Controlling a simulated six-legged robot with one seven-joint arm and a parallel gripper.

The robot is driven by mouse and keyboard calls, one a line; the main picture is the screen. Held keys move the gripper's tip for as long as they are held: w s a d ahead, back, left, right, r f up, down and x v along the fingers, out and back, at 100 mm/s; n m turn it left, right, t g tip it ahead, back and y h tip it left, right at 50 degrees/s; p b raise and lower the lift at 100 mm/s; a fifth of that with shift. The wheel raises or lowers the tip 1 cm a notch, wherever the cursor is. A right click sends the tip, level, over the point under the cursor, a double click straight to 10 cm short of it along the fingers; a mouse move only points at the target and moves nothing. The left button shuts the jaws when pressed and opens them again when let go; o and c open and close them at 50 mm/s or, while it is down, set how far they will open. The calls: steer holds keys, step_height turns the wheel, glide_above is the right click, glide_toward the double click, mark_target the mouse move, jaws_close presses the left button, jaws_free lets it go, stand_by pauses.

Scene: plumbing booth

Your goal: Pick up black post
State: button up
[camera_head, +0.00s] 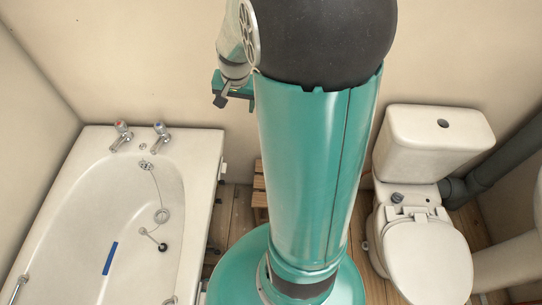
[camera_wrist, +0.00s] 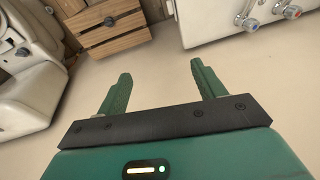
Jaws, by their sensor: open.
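In the wrist view a small dark piece (camera_wrist: 109,21), which looks like the black post, sits on a slatted wooden stool (camera_wrist: 88,42) at the upper left. Its exact shape is too small to tell. My gripper (camera_wrist: 160,70) is open, its two green fingers wide apart with nothing between them. The dark piece lies beyond the fingertips, near the left finger and apart from it. In the head view part of the stool (camera_head: 259,183) shows, but my arm hides the rest and the dark piece is not visible there.
A white bathtub (camera_head: 212,150) with taps stands left in the head view; a blue strip (camera_head: 109,258) and a dark plug (camera_head: 162,247) lie inside. A white toilet (camera_head: 428,258) stands right, with a dark grey knob-like piece (camera_head: 397,198) behind its seat. Wooden floor lies between.

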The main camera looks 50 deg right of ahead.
steer(key=s+d+f+m+y, duration=0.15)
steer(key=d+f+m, duration=0.45)
steer(key=d+f, duration=0.75)
steer(key=s+d+f+m+y, duration=0.1)
steer(key=s+d+f+m, duration=0.2)
steer(key=f, duration=0.5)
steer(key=s+d+f+m, duration=0.15)
steer(key=s+f, duration=0.25)
steer(key=f, duration=0.4)
steer(key=s+d+f+m+y, duration=0.15)
steer(key=s+f+m, duration=0.25)
steer(key=f, duration=0.4)
steer(key=shift+w+a+f+m+t+h, duration=0.2)
steer(key=shift+a+f+m, duration=0.4)
steer(key=shift+f, duration=2.75)
steer(key=shift+w+a+f+m+t, duration=0.25)
steer(key=shift+a+f, duration=0.45)
steer(key=shift+f, duration=2.7)
steer(key=shift+w+a+f+m+t+h, duration=0.2)
steer(key=shift+a+f+m, duration=0.45)
steer(key=shift+f, duration=2.7)
steer(key=c, duration=1.1)
